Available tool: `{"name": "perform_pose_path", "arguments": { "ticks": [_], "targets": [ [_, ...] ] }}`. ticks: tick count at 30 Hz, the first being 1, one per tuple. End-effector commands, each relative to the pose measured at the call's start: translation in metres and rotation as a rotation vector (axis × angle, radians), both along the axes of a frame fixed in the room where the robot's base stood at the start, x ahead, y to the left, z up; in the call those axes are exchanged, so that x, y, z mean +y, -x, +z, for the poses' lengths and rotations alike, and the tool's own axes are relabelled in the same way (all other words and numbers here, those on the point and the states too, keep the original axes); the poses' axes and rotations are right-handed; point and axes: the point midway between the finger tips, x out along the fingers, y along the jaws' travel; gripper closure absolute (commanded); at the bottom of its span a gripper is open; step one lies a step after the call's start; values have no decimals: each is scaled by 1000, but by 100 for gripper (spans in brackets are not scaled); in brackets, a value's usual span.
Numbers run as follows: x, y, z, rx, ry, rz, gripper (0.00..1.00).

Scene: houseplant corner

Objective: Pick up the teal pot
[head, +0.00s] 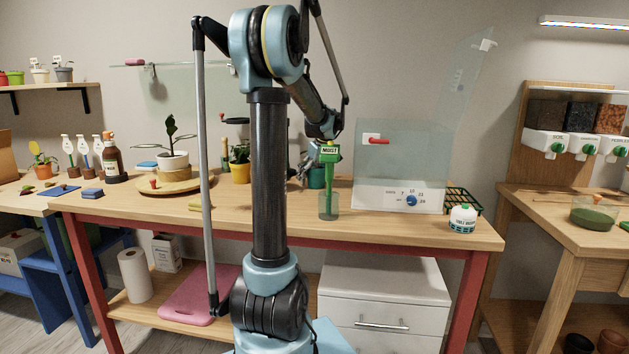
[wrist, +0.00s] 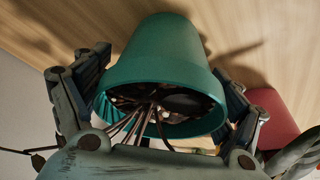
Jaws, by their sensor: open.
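The teal pot (wrist: 160,50) fills the middle of the wrist view, with its open rim facing my gripper and dark, thin stems or roots inside. My gripper (wrist: 162,72) is open, with one finger on each side of the pot. I cannot tell whether either finger touches it. In the head view, the teal pot (head: 316,178) stands on the wooden workbench behind the green moisture stick, and my gripper (head: 310,165) is at it, partly hidden by the stick and my arm.
The green "MOIST" stick (head: 329,154) stands in a clear cup (head: 328,206) in front of the pot. A reddish object (wrist: 273,120) is beside the right finger.

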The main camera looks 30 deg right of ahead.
Motion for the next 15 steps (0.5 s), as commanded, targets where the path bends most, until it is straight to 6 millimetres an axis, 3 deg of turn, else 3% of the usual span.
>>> {"name": "perform_pose_path", "arguments": {
  "ticks": [5, 8, 12, 15],
  "targets": [
    [0, 0, 0, 0, 0, 0, 13],
    [0, 0, 0, 0, 0, 0, 31],
    [0, 0, 0, 0, 0, 0, 63],
    [0, 0, 0, 0, 0, 0, 64]
  ]
}}
